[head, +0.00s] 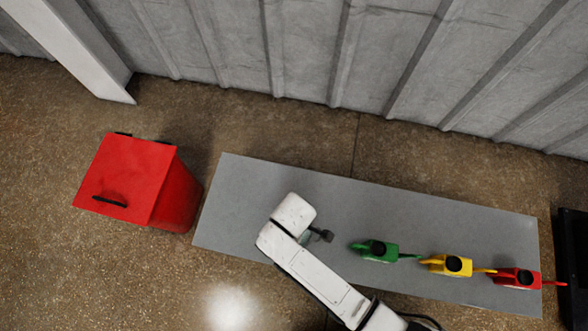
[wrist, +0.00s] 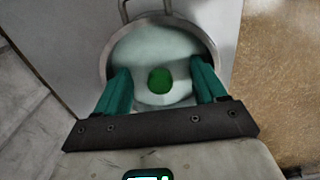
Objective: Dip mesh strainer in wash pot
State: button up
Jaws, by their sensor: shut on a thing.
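In the wrist view, my gripper (wrist: 160,73) points down over a round metal pot (wrist: 211,45) with a loop handle at its far side. My two teal fingers stand either side of a round green end, which I take to be the handle end of the mesh strainer (wrist: 159,80), held between them. The strainer's mesh cannot be made out. The pot's inside looks pale and smooth, and how deep the strainer sits cannot be told. In the head view, my white arm hides the pot and the strainer.
A red bin (head: 135,180) stands left of the table. A corrugated wall (head: 300,50) runs behind.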

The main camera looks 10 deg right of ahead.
jog(key=shift+r, duration=0.1)
notch_tip(320, 180, up, 9)
jog(key=p, duration=1)
jog(key=shift+r, duration=0.15)
dwell(1.4)
